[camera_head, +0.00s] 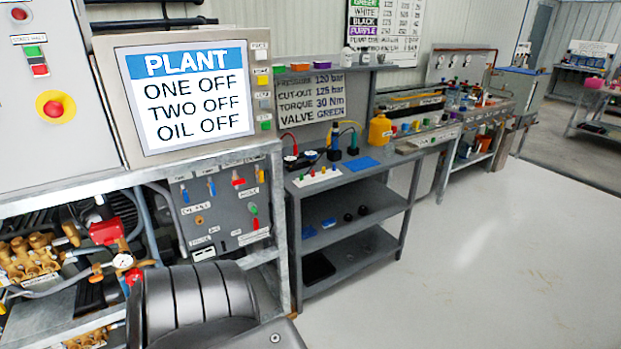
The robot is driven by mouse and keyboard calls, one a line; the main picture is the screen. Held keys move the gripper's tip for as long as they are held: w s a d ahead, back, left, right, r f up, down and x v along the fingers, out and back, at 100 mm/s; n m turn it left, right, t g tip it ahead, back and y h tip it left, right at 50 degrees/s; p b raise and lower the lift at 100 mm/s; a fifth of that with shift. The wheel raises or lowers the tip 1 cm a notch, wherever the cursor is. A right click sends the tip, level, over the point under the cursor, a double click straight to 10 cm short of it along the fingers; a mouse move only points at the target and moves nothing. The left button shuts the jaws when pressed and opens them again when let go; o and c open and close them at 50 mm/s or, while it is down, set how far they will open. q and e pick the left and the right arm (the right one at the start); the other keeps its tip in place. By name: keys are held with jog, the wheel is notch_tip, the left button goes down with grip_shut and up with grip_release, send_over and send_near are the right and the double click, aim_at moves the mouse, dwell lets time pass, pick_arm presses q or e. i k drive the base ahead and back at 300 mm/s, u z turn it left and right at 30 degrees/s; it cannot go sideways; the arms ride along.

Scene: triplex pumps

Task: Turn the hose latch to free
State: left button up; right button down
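I cannot single out the hose latch for certain. A grey control panel (216,219) at the left carries small blue, red, yellow and green levers and switches. Its labels are too small to read surely. Left of it, brass pump fittings (30,258), a red-capped part (105,231), a round gauge (123,261) and grey hoses sit inside a metal frame. Neither of my grippers shows in this view. A black rounded link of my own arm covers part of the frame's lower front.
A screen (187,95) reads PLANT, ONE OFF, TWO OFF, OIL OFF. A red emergency button (54,108) is at far left. A grey bench (372,167) with tools and a yellow bottle (379,131) stands right of the panel. The pale floor (480,250) at right is clear.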

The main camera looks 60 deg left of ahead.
aim_at(255, 220)
jog(key=u, duration=0.05)
jog(key=i, duration=1)
jog(key=u, duration=0.75)
jog(key=i, duration=0.85)
jog(key=u, duration=0.95)
